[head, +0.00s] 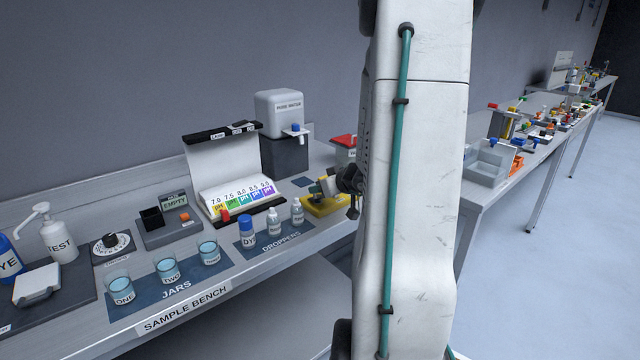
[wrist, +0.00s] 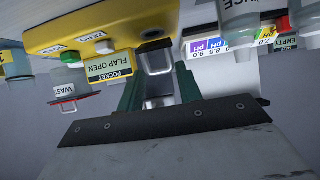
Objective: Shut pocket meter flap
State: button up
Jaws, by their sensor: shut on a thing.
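The yellow pocket meter (head: 318,206) lies at the right end of the sample bench in the head view. In the wrist view its yellow body (wrist: 85,25) fills the upper left, upside down, and its small display (wrist: 109,67) reads FLAP OPEN. A grey flap (wrist: 155,61) sticks out from the body's edge below a dark slot. My gripper (wrist: 158,82) has its two green fingers on either side of this flap and is shut on it. In the head view my arm hides most of the gripper and part of the meter.
Dropper bottles (head: 274,221) stand just left of the meter. A pH colour chart (head: 240,195) and a pure water dispenser (head: 281,130) stand behind. A red-lidded waste box (head: 343,141) is near the arm. Jars (head: 169,270) stand farther left.

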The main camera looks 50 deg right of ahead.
jog(key=shift+s+a+f+t+h, duration=0.1)
jog(key=shift+s+f+t+h, duration=0.3)
jog(key=shift+t, duration=0.7)
jog(key=shift+s+a+f+t+h, duration=0.1)
jog(key=shift+s+f+t, duration=0.3)
jog(key=shift+f+t, duration=0.5)
jog(key=shift+r+t, duration=0.2)
jog(key=shift+t, duration=0.1)
jog(key=o, duration=0.8)
jog(key=shift+d, duration=0.1)
jog(key=shift+c, duration=0.2)
jog(key=f+v, duration=0.1)
jog(key=v, duration=0.6)
jog(key=shift+s+r, duration=0.4)
jog(key=shift+r, duration=0.15)
